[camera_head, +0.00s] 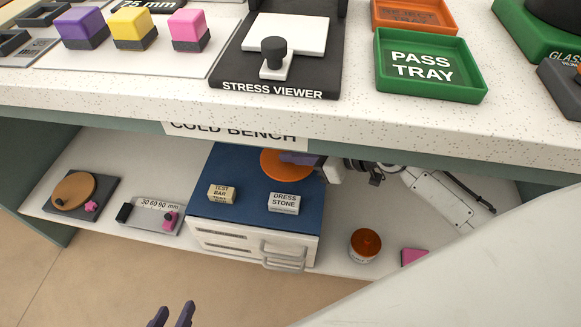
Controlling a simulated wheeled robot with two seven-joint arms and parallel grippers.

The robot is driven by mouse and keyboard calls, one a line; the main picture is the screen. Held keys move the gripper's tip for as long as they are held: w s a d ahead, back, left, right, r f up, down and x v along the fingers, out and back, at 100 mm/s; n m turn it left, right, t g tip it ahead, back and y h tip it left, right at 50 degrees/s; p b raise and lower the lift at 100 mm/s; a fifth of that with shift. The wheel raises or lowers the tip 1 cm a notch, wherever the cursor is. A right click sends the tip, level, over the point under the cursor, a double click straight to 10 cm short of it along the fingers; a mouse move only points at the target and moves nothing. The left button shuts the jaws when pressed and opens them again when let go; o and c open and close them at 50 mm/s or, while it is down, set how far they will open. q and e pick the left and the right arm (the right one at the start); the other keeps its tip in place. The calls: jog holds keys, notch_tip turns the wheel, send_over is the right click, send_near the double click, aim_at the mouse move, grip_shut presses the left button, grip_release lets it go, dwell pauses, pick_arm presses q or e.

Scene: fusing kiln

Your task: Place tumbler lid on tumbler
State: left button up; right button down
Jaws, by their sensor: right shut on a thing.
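An orange round disc (283,164), which looks like the tumbler lid, is over the back of the blue-topped cabinet under the bench. My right gripper (312,160) is shut on its right edge; the bench edge hides part of the grip. I cannot tell whether the disc touches anything below. No tumbler is clearly identifiable; a small white jar with an orange-brown round top (365,243) stands on the lower shelf, right of the cabinet. My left gripper (171,314) shows only its dark fingertips at the bottom edge, apart, with nothing between them.
A test bar block (221,194) and a dress stone block (284,203) lie on the blue cabinet top (245,170). The bench (350,112) overhangs the lower shelf (338,262). A gauge (150,214) and a plate with a brown disc (72,190) are at left.

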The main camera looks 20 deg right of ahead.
jog(key=shift+f+b, duration=0.65)
jog(key=shift+f, duration=1.3)
jog(key=shift+f, duration=0.15)
jog(key=c, duration=1.7)
grip_release()
